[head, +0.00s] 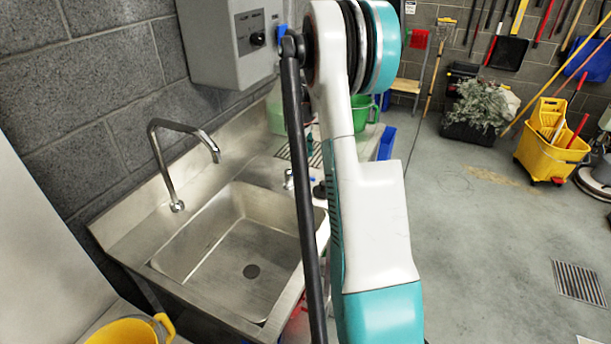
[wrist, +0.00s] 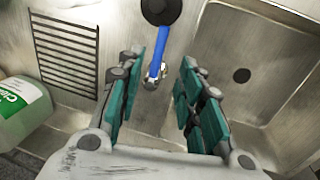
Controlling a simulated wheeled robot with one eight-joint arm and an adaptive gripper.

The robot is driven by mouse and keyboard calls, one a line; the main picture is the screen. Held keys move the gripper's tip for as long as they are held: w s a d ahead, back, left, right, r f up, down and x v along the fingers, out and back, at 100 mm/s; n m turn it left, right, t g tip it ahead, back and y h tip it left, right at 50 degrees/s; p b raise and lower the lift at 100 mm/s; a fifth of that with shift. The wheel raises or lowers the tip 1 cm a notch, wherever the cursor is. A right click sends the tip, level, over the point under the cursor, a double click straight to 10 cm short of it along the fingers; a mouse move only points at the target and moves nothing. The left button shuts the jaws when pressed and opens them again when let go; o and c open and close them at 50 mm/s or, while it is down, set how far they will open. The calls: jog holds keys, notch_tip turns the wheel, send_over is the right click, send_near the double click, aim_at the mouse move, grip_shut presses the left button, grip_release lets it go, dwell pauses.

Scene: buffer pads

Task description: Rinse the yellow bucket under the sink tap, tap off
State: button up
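The steel sink basin (head: 215,250) is empty, with a dark drain. The tap spout (head: 180,130) curves over its left side, and no water shows coming from it. A yellow bucket (head: 120,332) stands at the bottom left, beside the sink and cut off by the frame. In the wrist view my gripper (wrist: 161,65) is open, with nothing held. A blue lever (wrist: 157,50) with a chrome end and a black round knob lies between and beyond its fingertips; contact cannot be told. My arm hides my gripper in the head view.
A green-labelled bottle (wrist: 22,108) stands left of my gripper, near a slotted drain grid (wrist: 65,50). A grey control box (head: 232,40) hangs on the wall above the counter. A yellow mop bucket (head: 550,155) stands on the open floor at right.

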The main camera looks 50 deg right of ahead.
aim_at(306, 177)
jog(key=f, duration=0.3)
jog(key=d+f+b, duration=0.1)
jog(key=f, duration=0.2)
jog(key=f+b, duration=0.1)
jog(key=f, duration=0.2)
jog(key=shift+w+d+f, duration=0.3)
jog(key=shift+d, duration=0.1)
grip_shut()
